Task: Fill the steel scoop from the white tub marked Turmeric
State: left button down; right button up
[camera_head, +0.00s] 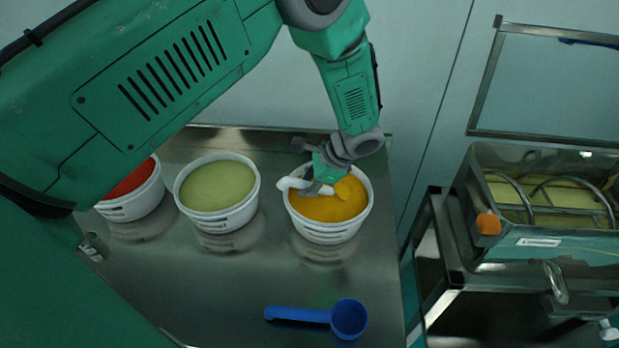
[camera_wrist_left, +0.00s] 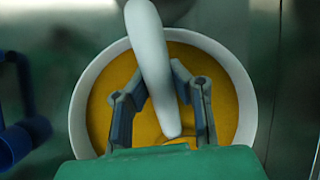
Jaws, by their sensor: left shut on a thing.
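A white tub (camera_head: 331,231) of yellow-orange powder stands at the right end of the steel table. Its marking is too small to read. It also fills the middle of the left wrist view (camera_wrist_left: 79,105). My left gripper (camera_head: 322,182) is over this tub, pointing down. It is shut on the pale grey handle of a scoop (camera_head: 291,184), which also shows between the fingers in the left wrist view (camera_wrist_left: 150,55). The scoop's bowl is mostly hidden by the gripper, at or in the powder; I cannot tell how full it is. My right gripper is out of view.
A tub of pale green powder (camera_head: 218,220) and a tub of red powder (camera_head: 135,208) stand to the left. A blue scoop (camera_head: 348,318) lies at the table's front. The sieve machine (camera_head: 540,243) stands to the right.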

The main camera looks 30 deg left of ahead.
pick_arm(q)
jog(key=shift+s+a+r+t+h+p, duration=0.15)
jog(key=shift+s+r+h+p, duration=0.15)
jog(key=shift+r+p, duration=0.1)
jog(key=shift+s+a+r+t+h+p, duration=0.15)
jog(key=shift+r+h+p, duration=0.15)
jog(key=shift+r, duration=0.1)
jog(key=shift+s+a+r+t+h, duration=0.1)
jog(key=shift+s+a+t+h, duration=0.05)
jog(key=shift+a+t+h, duration=0.15)
jog(key=shift+s+a+r+t+h+p, duration=0.15)
jog(key=shift+a+r+t+h+p, duration=0.25)
jog(key=shift+r+t+h+p, duration=0.3)
jog(key=shift+s+a+r+h+p, duration=0.15)
jog(key=shift+r+h+p, duration=0.25)
jog(key=shift+r, duration=0.15)
jog(key=shift+r+n+t, duration=0.3)
jog(key=shift+t, duration=0.2)
